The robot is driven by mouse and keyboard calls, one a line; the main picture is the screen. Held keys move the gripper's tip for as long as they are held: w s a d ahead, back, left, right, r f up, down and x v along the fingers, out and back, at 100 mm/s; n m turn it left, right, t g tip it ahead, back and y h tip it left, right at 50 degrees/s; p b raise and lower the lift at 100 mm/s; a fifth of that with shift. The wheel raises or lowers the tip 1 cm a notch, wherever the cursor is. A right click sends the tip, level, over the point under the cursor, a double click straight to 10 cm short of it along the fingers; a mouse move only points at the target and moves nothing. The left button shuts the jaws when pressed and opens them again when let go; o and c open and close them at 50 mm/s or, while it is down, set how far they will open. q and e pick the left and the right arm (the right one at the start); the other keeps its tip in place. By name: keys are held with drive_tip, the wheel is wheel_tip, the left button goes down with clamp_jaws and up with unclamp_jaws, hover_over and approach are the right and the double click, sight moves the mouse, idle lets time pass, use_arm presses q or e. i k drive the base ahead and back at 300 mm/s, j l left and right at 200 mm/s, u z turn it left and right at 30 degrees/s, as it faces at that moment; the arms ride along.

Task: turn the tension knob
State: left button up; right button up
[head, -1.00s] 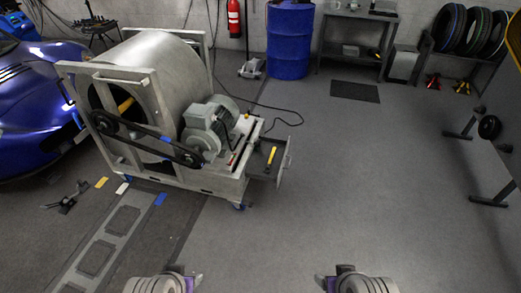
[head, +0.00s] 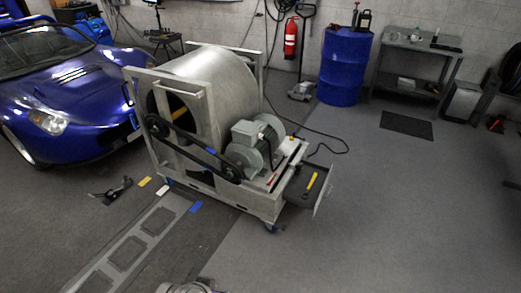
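The hub dynamometer (head: 207,85) is a grey wheeled frame with a large metal drum, a black belt (head: 190,150) and a grey motor (head: 252,145). It stands left of the middle in the head view. The tension knob is too small to make out for sure; small red and dark parts (head: 291,139) sit on the frame's right end beside the motor. Only the top of my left gripper (head: 190,287) shows at the bottom edge, well in front of the dynamometer and apart from it. Its fingers are cut off. My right gripper is out of view.
An open drawer (head: 300,192) with a yellow-handled tool (head: 311,180) juts from the dynamometer's right side. A blue car (head: 75,85) stands at left. A blue drum (head: 344,65) and workbench (head: 415,48) are behind. A cable lies behind the drawer. Floor is clear at front right.

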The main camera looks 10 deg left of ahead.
sight(300, 167)
drive_tip(key=i+l+u, duration=0.15)
drive_tip(key=i+l, duration=0.2)
drive_tip(key=i+l+u, duration=0.1)
drive_tip(key=i+l, duration=0.3)
drive_tip(key=i+l+u, duration=0.15)
drive_tip(key=i+l, duration=0.3)
drive_tip(key=i+l+u, duration=0.1)
drive_tip(key=i+l, duration=0.35)
drive_tip(key=i+l+u, duration=0.15)
drive_tip(key=i+l, duration=0.2)
drive_tip(key=l, duration=0.2)
drive_tip(key=i+l+u, duration=0.1)
drive_tip(key=i+l, duration=0.25)
drive_tip(key=l, duration=0.2)
